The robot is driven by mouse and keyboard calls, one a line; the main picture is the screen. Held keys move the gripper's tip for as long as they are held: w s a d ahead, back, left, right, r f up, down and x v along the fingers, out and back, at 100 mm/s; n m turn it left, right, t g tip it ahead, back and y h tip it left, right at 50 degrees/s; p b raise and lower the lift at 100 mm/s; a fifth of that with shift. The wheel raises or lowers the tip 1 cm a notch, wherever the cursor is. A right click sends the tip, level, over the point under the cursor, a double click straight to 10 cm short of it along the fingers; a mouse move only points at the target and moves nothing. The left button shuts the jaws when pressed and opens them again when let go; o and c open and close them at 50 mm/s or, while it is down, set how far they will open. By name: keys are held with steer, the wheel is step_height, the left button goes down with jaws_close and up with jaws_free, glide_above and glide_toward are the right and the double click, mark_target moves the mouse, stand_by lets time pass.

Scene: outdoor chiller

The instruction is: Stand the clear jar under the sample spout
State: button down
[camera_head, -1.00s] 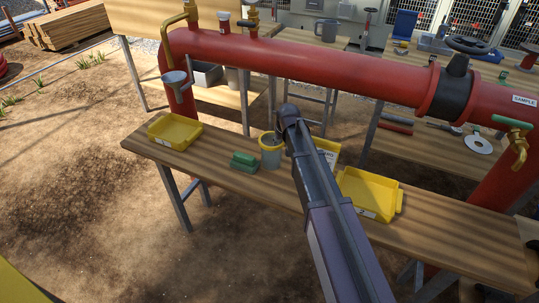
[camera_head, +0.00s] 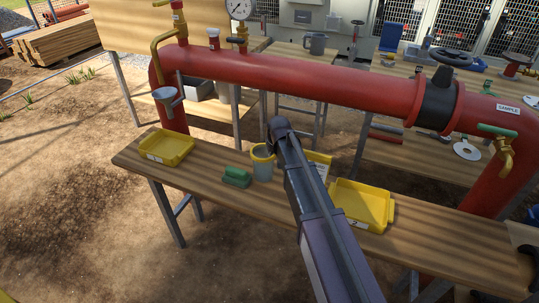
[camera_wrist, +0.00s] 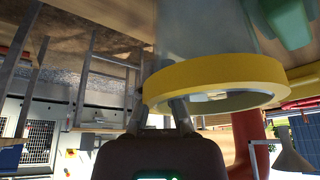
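The clear jar (camera_head: 263,168), with a yellow rim, stands upright on the wooden bench, beside a green block-like item. In the wrist view the jar (camera_wrist: 205,35) fills the upper middle, its yellow rim across the fingers. My gripper (camera_wrist: 172,108) appears shut on the rim, its fingers close together with the rim wall between them. In the head view my arm hides the fingers. The brass sample spout (camera_head: 506,158), with a green handle, hangs from the red pipe at the far right, near a SAMPLE label. The jar is far to its left.
On the bench (camera_head: 440,235) are a left yellow tray (camera_head: 167,147), a right yellow tray (camera_head: 362,206), the green item (camera_head: 236,177) and a yellow item partly behind my arm. The red pipe (camera_head: 300,82) crosses above and behind. A funnel (camera_head: 168,97) hangs at left.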

steer(key=shift+r+p, duration=1.35)
steer(key=shift+r, duration=0.2)
steer(key=s+d+r+p, duration=0.1)
steer(key=s+d, duration=0.3)
steer(key=s, duration=1.1)
steer(key=shift+s, duration=0.25)
steer(key=shift+d+r, duration=0.1)
steer(key=shift+r, duration=0.05)
steer(key=shift+r, duration=0.1)
step_height(320, 180, up, 11)
steer(key=p, duration=1.1)
steer(key=shift+s, duration=0.2)
